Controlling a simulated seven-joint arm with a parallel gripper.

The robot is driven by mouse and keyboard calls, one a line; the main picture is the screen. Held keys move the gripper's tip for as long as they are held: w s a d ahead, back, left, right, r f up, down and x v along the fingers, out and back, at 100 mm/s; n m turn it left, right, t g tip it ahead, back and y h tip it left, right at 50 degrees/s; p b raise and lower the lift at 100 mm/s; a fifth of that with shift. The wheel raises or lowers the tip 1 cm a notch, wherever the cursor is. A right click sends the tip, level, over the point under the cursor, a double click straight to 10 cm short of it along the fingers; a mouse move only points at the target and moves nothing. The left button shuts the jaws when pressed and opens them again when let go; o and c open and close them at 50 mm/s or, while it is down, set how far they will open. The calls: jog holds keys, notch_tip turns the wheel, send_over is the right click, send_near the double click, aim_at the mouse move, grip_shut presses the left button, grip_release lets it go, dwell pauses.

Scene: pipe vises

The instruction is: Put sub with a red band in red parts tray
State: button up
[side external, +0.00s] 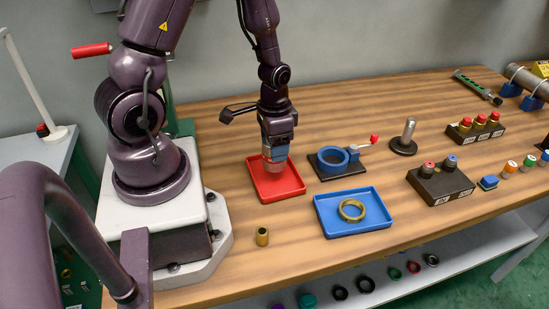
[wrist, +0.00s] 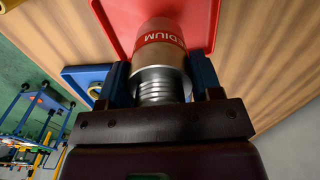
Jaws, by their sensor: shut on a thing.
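The sub is a metal cylinder (wrist: 160,62) with a threaded end toward my gripper and a red band at its far end bearing the letters "DIUM". My gripper (wrist: 161,84) is shut on the sub, with a blue finger on each side of it. In the side external view my gripper (side external: 274,158) points down over the red parts tray (side external: 290,190), and the sub's lower end is at the tray's far part. The red tray (wrist: 114,20) also shows behind the sub in the wrist view. I cannot tell whether the sub touches the tray floor.
A blue tray (side external: 336,229) with a brass ring (side external: 351,210) stands to the right. A blue vise (side external: 332,160) with a red-knobbed handle is close to the red tray's right. A small brass piece (side external: 262,236) stands in front. A dark block (side external: 440,184) holds capped parts farther right.

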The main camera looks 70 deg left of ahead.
jog(key=shift+f, duration=1.8)
jog(key=o, duration=1)
jog(key=shift+f, duration=0.15)
notch_tip(320, 180, up, 13)
jog(key=shift+d+f, duration=0.1)
jog(key=shift+f, duration=0.1)
jog(key=shift+s+d+r+t, duration=0.9)
jog(key=shift+d+r, duration=0.9)
jog(key=shift+r, duration=1.2)
jog(key=shift+s+d+r+t, duration=0.85)
jog(key=shift+d+r, duration=0.95)
jog(key=shift+r, duration=1.2)
jog(key=shift+s+d+r+t, duration=0.9)
jog(key=shift+d+r, duration=0.9)
jog(key=shift+r, duration=1.2)
